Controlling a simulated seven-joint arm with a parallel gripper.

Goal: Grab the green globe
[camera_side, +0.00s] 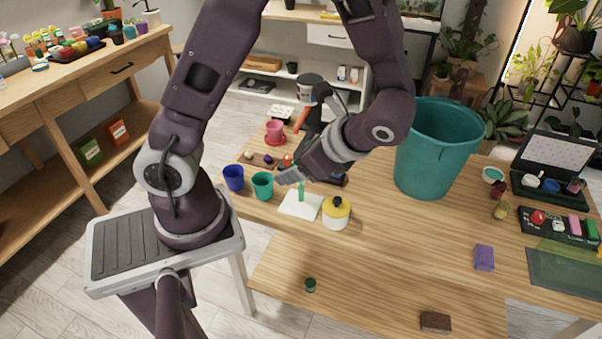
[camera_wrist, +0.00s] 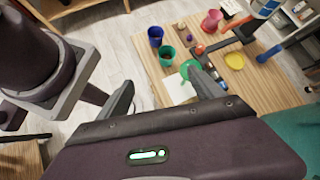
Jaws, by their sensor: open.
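A green upright piece, which I take to be the green globe (camera_side: 301,191), stands at the white pad (camera_side: 293,209) beside the yellow-and-white pot (camera_side: 336,213). In the wrist view the green globe (camera_wrist: 187,66) shows as a rounded green shape beyond the right finger, which partly covers it. The white pad (camera_wrist: 177,88) shows there too. My gripper (camera_side: 288,177) hangs above and just left of the green piece, apart from it as far as I can tell. In the wrist view my gripper (camera_wrist: 164,90) has its fingers wide apart with nothing between them.
A blue cup (camera_side: 233,178) and a teal cup (camera_side: 263,186) stand left of the pad. A pink pot (camera_side: 275,132) is behind. A large teal bin (camera_side: 432,150) stands to the right. A small dark green piece (camera_side: 310,285) sits near the front edge. The table's front middle is mostly clear.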

